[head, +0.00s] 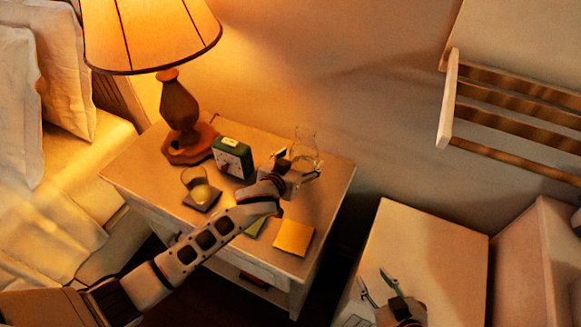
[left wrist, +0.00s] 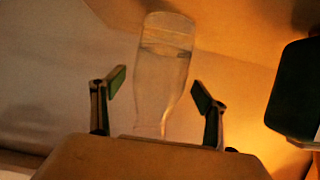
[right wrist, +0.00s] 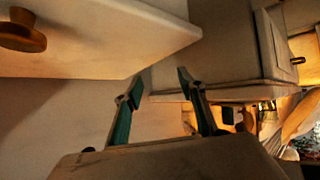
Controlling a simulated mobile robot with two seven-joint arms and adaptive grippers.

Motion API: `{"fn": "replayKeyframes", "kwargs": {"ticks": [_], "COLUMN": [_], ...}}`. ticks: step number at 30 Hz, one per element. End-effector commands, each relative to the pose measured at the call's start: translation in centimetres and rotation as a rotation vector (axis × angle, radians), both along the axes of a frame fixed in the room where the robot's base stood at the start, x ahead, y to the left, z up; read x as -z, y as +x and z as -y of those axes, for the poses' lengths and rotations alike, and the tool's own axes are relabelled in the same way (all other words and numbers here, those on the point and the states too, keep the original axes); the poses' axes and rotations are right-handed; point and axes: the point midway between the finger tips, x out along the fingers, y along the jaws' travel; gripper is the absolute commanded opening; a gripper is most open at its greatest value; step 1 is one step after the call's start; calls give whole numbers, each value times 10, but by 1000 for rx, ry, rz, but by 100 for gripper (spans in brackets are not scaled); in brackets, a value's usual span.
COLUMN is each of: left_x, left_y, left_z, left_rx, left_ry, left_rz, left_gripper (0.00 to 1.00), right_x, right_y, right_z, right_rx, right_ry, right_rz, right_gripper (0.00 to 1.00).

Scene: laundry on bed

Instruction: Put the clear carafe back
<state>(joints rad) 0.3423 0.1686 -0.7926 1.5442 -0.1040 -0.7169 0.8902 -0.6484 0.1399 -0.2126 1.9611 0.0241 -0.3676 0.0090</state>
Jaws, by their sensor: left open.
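The clear carafe (head: 304,144) stands upright near the back right of the nightstand (head: 325,200). My left gripper (head: 298,168) is open in front of it. In the left wrist view the carafe (left wrist: 163,75) shows between the two spread fingers (left wrist: 160,90), not clamped; whether they touch it I cannot tell. The arm hides part of its lower body in the head view. My right gripper (head: 373,277) is open and empty over the low white cabinet right of the nightstand; its spread fingers (right wrist: 158,88) show in the right wrist view.
A lit lamp (head: 181,112) and a green clock (head: 232,157) stand left of the carafe. A drinking glass (head: 199,187) sits on a dark coaster. A yellow square (head: 293,237) lies near the front edge. A wall rack (head: 515,105) hangs at right.

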Motion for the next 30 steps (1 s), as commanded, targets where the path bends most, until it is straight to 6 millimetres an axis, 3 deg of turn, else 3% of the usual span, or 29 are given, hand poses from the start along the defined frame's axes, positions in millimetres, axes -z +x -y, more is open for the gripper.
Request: {"fn": "replayKeyframes", "kwargs": {"ticks": [6,13,30], "left_x": [-19,-31,-35], "left_y": [-40,-68,-77], "left_z": [-16,-28,-32], "left_rx": [0,0,-1], "left_ry": [-2,-1,1], "left_rz": [-1,0,0], "left_gripper": [74,74,74], "right_x": [-14,-18,-14], "right_y": [3,3,1], "right_z": [0,0,0], "right_rx": [1,0,0], "right_ry": [2,1,-1], "right_rz": [9,9,1], "right_gripper": [40,40,40]}}
